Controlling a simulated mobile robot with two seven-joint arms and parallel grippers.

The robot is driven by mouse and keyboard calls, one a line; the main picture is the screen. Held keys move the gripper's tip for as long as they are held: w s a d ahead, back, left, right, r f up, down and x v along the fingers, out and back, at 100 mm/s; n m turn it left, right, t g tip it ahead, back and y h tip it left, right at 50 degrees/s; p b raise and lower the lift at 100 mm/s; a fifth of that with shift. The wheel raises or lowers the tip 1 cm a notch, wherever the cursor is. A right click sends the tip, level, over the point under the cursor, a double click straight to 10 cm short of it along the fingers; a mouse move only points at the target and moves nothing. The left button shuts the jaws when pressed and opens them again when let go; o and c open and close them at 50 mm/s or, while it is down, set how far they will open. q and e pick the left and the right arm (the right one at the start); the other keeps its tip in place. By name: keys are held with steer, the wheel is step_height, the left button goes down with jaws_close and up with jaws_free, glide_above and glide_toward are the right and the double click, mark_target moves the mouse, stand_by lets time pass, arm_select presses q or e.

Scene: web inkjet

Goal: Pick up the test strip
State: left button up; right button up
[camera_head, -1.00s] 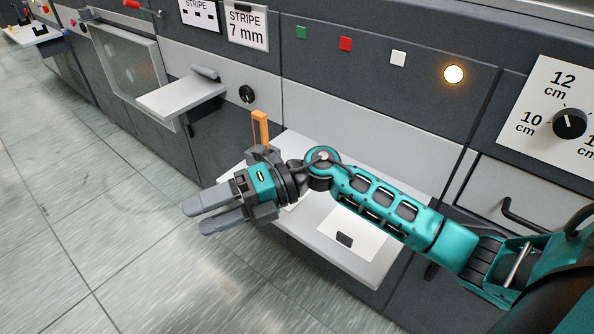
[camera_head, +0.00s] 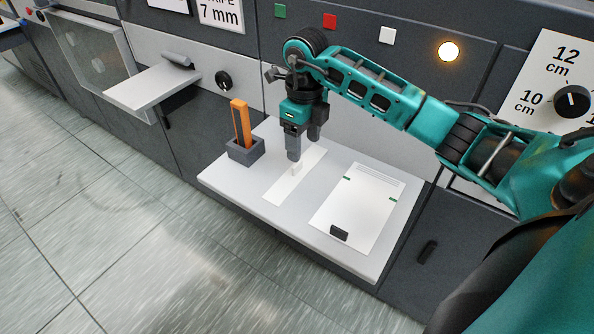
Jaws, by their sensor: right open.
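The test strip (camera_head: 282,191) appears to be the narrow white strip lying flat on the light grey shelf (camera_head: 230,182). A small pale raised piece (camera_head: 297,169) stands on it near its middle. My right gripper (camera_head: 304,148) points down over the strip's far part, its two dark fingers apart with nothing seen between them. The nearer finger ends close to the raised piece; whether they touch I cannot tell. The fingers hide a little of the strip's far part. My left gripper is not in view.
A dark holder (camera_head: 245,152) with an upright orange tool (camera_head: 241,122) stands left of the strip. A white sheet (camera_head: 360,205) with green marks and a black block (camera_head: 339,233) lies to its right. The machine's front panel rises behind the shelf.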

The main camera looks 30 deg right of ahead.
mark_target(297, 168)
steer(key=f, duration=0.3)
steer(key=w+a+f, duration=0.1)
steer(key=f, duration=0.1)
steer(key=shift+f, duration=0.55)
steer(key=shift+c, duration=0.3)
steer(key=c, duration=1.1)
